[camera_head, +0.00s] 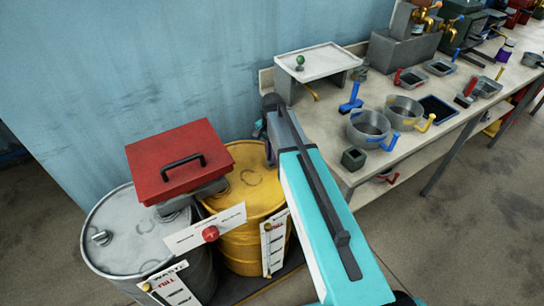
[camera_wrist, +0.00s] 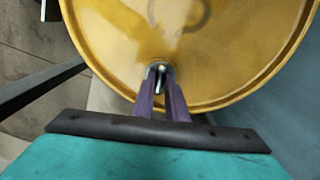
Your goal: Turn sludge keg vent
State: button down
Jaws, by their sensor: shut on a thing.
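The yellow keg (camera_head: 254,163) stands against the blue wall, beside a grey keg in the head view. Its yellow lid (camera_wrist: 225,45) fills the top of the wrist view. A small metal vent (camera_wrist: 157,68) stands near the lid's rim. My gripper (camera_wrist: 160,88) reaches in over the rim, its two purple fingers closed on the vent from both sides. The fingers cover much of the vent, so its turn angle is hard to tell. In the head view my teal arm hides the keg's right side and the vent.
A red box with a black handle (camera_head: 178,162) sits above the kegs, close to my arm. The grey keg (camera_head: 133,240) bears a waste label. A bench (camera_head: 384,172) with pots (camera_head: 368,125) and a white tray stand (camera_head: 318,62) is to the right. Floor is clear at lower right.

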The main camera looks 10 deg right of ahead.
jog(key=n, duration=1)
jog(key=shift+n+b, duration=0.3)
jog(key=shift+n, duration=0.1)
jog(key=n, duration=0.4)
jog(key=c, duration=1.8)
grip_release()
jog(key=shift+o, duration=0.2)
jog(key=shift+r, duration=0.2)
notch_tip(320, 180, up, 13)
jog(key=b, duration=0.2)
jog(key=shift+r, duration=0.2)
